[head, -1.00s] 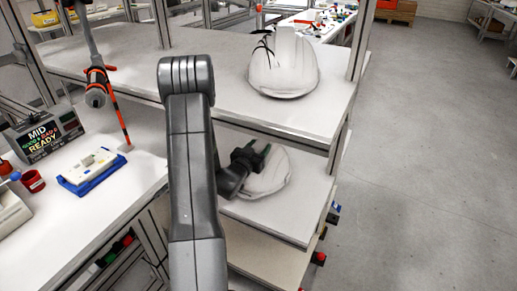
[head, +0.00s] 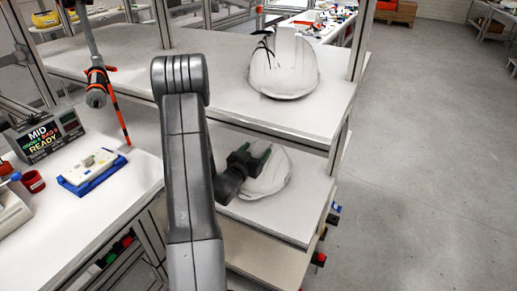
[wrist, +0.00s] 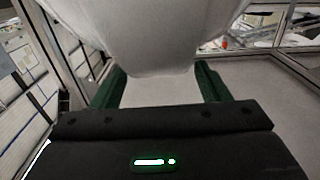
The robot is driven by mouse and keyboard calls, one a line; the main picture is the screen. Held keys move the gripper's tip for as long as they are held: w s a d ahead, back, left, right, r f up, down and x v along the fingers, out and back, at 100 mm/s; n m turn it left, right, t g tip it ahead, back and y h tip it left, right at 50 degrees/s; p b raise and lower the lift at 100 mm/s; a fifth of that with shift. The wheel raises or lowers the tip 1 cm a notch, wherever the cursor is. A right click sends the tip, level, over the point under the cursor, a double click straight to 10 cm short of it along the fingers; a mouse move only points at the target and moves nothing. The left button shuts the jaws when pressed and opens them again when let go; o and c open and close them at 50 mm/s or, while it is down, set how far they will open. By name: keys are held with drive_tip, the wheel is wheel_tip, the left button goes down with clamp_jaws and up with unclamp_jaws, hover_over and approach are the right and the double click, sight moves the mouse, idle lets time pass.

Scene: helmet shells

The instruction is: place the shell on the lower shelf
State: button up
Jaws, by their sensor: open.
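One white helmet shell (head: 268,174) sits on the lower shelf (head: 290,222), partly hidden behind my gripper. It also fills the upper middle of the wrist view (wrist: 155,35). My gripper (head: 262,152) is at the left side of this shell. In the wrist view its two green fingers (wrist: 160,88) are spread apart, one on each side of the shell's near edge, with a gap at both sides. A second white shell (head: 284,66) with dark marks at its upper left stands on the upper shelf (head: 225,75).
A shelf post (head: 357,40) rises at the right end of the upper shelf. A workbench at left holds a blue-and-white device (head: 92,172), a red cup (head: 33,181) and a display box (head: 45,135). The floor at right is open.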

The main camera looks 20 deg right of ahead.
drive_tip(key=v, duration=0.9)
drive_tip(key=shift+s+a, duration=0.25)
drive_tip(key=x, duration=1.2)
drive_tip(key=shift+w+d+r, duration=0.1)
drive_tip(key=shift+r, duration=0.2)
drive_tip(key=shift+r+p, duration=0.3)
drive_tip(key=shift+r, duration=1)
drive_tip(key=shift+f, duration=0.1)
